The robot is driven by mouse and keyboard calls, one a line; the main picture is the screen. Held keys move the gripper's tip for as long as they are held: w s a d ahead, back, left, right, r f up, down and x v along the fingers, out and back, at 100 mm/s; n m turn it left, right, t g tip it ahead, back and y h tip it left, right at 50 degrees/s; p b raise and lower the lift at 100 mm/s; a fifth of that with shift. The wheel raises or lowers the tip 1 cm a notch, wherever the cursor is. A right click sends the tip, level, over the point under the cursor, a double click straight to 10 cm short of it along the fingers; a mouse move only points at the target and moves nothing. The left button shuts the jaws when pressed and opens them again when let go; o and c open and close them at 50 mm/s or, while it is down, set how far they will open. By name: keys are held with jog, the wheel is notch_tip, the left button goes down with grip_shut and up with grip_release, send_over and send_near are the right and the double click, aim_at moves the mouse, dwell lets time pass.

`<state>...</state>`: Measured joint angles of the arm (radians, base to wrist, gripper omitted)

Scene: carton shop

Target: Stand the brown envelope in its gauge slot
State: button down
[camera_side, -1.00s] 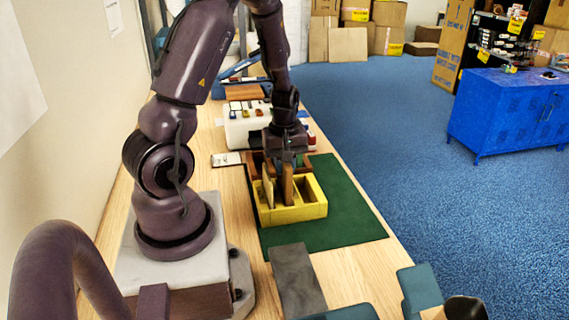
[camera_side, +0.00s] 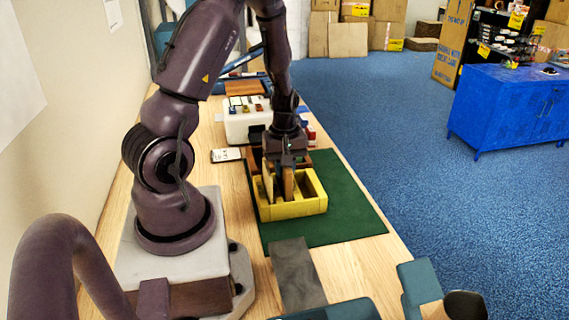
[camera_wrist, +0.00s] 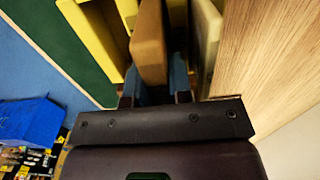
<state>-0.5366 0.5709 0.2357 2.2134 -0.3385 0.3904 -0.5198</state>
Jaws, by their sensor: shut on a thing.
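The yellow gauge block (camera_side: 300,209) stands on the green mat, with open slots in its top. My gripper (camera_side: 286,167) is above it, shut on the brown envelope (camera_side: 288,184), which is upright with its lower part down inside the block's outline. In the wrist view the brown envelope (camera_wrist: 148,45) is between my fingertips (camera_wrist: 155,88), beside the yellow block (camera_wrist: 97,38). A paler tan envelope (camera_side: 267,187) stands to its left, and also shows in the wrist view (camera_wrist: 207,35). The brown envelope's bottom edge is hidden, so I cannot tell whether it touches the slot floor.
A dark brown holder (camera_side: 255,160) stands just behind the yellow block. A white box (camera_side: 240,125) with small coloured items is farther back. A dark grey slab (camera_side: 297,272) lies in front. The green mat (camera_side: 350,207) is clear to the right.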

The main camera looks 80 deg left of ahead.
jog(key=shift+f, duration=0.15)
jog(key=c, duration=0.9)
grip_release()
jog(key=shift+c, duration=0.2)
jog(key=shift+r, duration=3)
